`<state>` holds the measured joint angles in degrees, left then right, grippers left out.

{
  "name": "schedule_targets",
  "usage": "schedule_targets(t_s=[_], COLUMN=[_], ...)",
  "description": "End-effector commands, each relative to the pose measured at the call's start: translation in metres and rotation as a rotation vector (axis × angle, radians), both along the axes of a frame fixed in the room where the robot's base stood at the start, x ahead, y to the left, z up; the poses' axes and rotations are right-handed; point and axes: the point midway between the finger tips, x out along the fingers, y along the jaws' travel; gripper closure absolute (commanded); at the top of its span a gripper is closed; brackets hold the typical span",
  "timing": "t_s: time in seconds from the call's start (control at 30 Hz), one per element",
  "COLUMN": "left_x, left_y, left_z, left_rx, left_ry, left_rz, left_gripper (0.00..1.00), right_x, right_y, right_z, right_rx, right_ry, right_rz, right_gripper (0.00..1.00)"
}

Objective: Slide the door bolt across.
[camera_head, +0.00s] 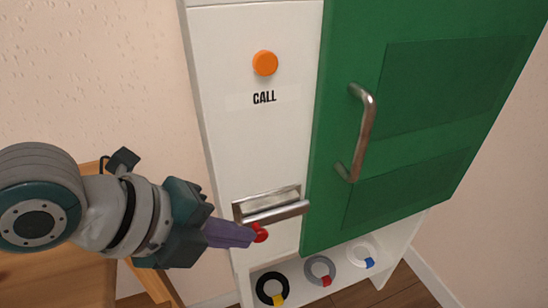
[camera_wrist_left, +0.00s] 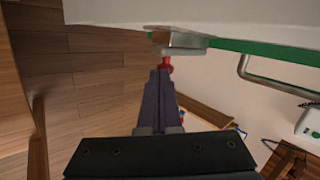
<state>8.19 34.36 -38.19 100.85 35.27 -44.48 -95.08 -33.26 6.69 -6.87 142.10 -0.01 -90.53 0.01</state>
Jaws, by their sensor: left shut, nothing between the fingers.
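The door bolt (camera_head: 282,211) is a metal bar in a silver housing, low on the white panel. Its right end is close to the green door's left edge; I cannot tell whether it overlaps the door. Its red knob (camera_head: 261,233) sticks out below the bar. My left gripper (camera_head: 248,237) is shut and empty, its purple fingers together, with the tips at the left side of the knob. In the left wrist view the knob (camera_wrist_left: 166,62) is just beyond the fingertips (camera_wrist_left: 160,74). I cannot tell whether they touch. The green door (camera_head: 440,85) looks closed.
An orange CALL button (camera_head: 265,63) is higher on the white panel. A metal handle (camera_head: 366,130) juts out from the door. Black, grey and white rings with coloured tabs lie on a low shelf (camera_head: 345,283). Wooden furniture (camera_head: 60,275) stands below my left arm.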

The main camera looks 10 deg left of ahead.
Motion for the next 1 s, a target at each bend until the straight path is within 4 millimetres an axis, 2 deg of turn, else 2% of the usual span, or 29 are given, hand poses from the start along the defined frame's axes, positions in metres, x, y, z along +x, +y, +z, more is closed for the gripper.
schedule_targets(t_s=[0.3, 0.63, 1.0], left_x=[0.002, 0.028, 0.029], left_y=[-0.002, -0.041, -0.043], left_z=[0.000, 0.001, 0.000], left_rx=[-0.001, -0.001, 0.000], left_ry=[-0.001, -0.002, 0.000], left_rz=[0.000, -0.001, 0.000], left_gripper=[1.00, 1.00, 1.00], right_x=[0.000, 0.000, 0.000], right_y=[-0.001, -0.001, -0.001], right_z=[0.000, -0.002, -0.002], right_rx=[-0.003, -0.006, -0.006], right_ry=[0.001, 0.000, 0.000], right_rz=[0.002, 0.004, 0.004], right_gripper=[0.00, 0.00, 0.00])
